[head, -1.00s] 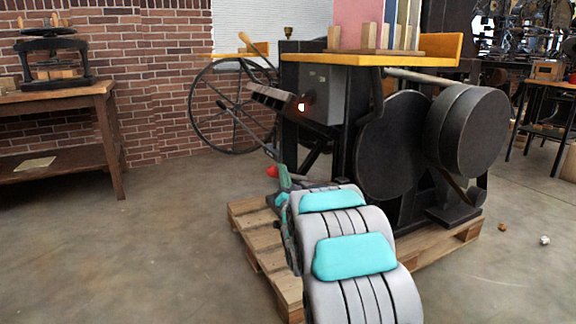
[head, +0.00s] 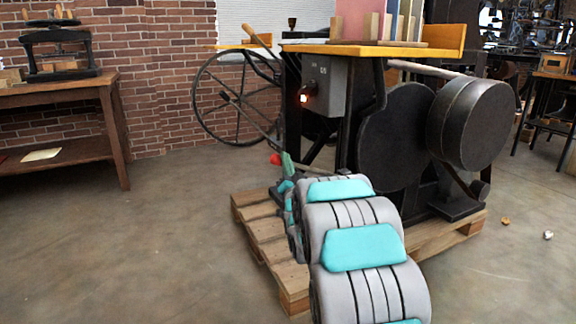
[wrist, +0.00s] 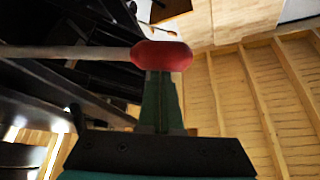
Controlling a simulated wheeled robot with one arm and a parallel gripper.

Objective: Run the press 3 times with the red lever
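The black press (head: 395,135) stands on a wooden pallet (head: 262,240). The lever's red knob (head: 274,159) is low at the press's left side, just beyond my gripper (head: 287,160). In the wrist view the red knob (wrist: 162,56) sits at the tips of my green fingers (wrist: 160,95), with its pale rod (wrist: 70,52) running left. The fingers look closed together, with only a thin line between them. The knob appears against or just past the tips, not between them; exact contact is hard to tell.
A grey box with a lit orange lamp (head: 309,90) is on the press, below its yellow-edged table (head: 375,50). A spoked flywheel (head: 238,100) stands at the left. A wooden bench (head: 60,90) is farther left. The floor between is clear.

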